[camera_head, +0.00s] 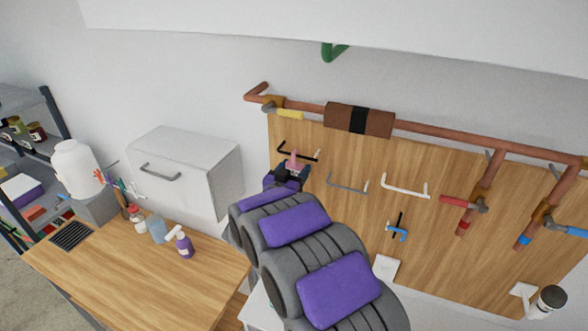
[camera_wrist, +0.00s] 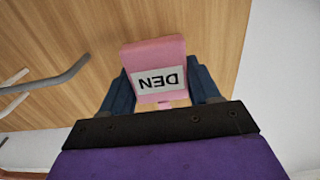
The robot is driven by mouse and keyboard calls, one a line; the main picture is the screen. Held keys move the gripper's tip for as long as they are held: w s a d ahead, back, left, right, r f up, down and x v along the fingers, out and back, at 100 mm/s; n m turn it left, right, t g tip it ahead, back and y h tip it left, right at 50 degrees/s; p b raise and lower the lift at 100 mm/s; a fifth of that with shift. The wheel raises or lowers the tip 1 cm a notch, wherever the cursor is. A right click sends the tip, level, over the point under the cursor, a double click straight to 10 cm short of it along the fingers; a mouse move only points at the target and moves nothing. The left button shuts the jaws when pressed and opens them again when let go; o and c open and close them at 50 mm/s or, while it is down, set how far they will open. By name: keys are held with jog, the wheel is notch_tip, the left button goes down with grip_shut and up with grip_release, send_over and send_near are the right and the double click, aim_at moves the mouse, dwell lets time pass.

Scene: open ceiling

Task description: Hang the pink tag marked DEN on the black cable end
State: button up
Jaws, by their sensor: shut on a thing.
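The pink tag (camera_wrist: 152,54) is between the two dark blue fingers of my gripper (camera_wrist: 162,92), and its white DEN label reads upside down in the wrist view. In the head view, the pink tag (camera_head: 292,161) sticks up from my gripper (camera_head: 288,174), which is shut on it. The black cable end (camera_head: 308,155) projects from the wooden board just behind the tag. Whether the tag touches it cannot be told, as the tag and gripper cover part of it. The black cable end is not seen in the wrist view.
A grey cable end (camera_head: 347,183) and a white one (camera_head: 405,188) are to the right on the board (camera_head: 350,155). A blue piece (camera_head: 397,232) hangs lower on a black part. Copper pipe (camera_head: 430,133) runs above. A white cabinet (camera_head: 180,170) and bottle-strewn bench (camera_head: 140,270) stand left.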

jog(key=shift+a, duration=0.1)
jog(key=o, duration=1.2)
jog(key=shift+s, duration=0.1)
jog(key=b+v, duration=0.3)
jog(key=v, duration=1.4)
notch_tip(320, 180, down, 5)
jog(key=w+a+n+g+y+b, duration=0.2)
jog(key=g+y+b, duration=0.1)
jog(key=y+b, duration=0.35)
jog(key=s+d+f+n+g+y+b, duration=0.35)
jog(key=s+f+g+y+b, duration=0.2)
jog(key=s+f, duration=0.3)
jog(key=s+d+f+g+h+b, duration=0.2)
jog(key=s+d+f+g+b, duration=0.1)
jog(key=s+d, duration=0.4)
jog(key=s+d+f+m+g+h+b, duration=0.1)
jog(key=s+d+f+g+h+b, duration=0.1)
jog(key=s+d, duration=0.6)
jog(key=s+d+f+g+h+b, duration=0.1)
jog(key=s+d+f+g+b, duration=0.3)
jog(key=s, duration=1.2)
jog(key=shift+d+f+m+g+h, duration=0.35)
jog(key=shift+d+f+g, duration=0.3)
jog(key=shift+d+f, duration=1.2)
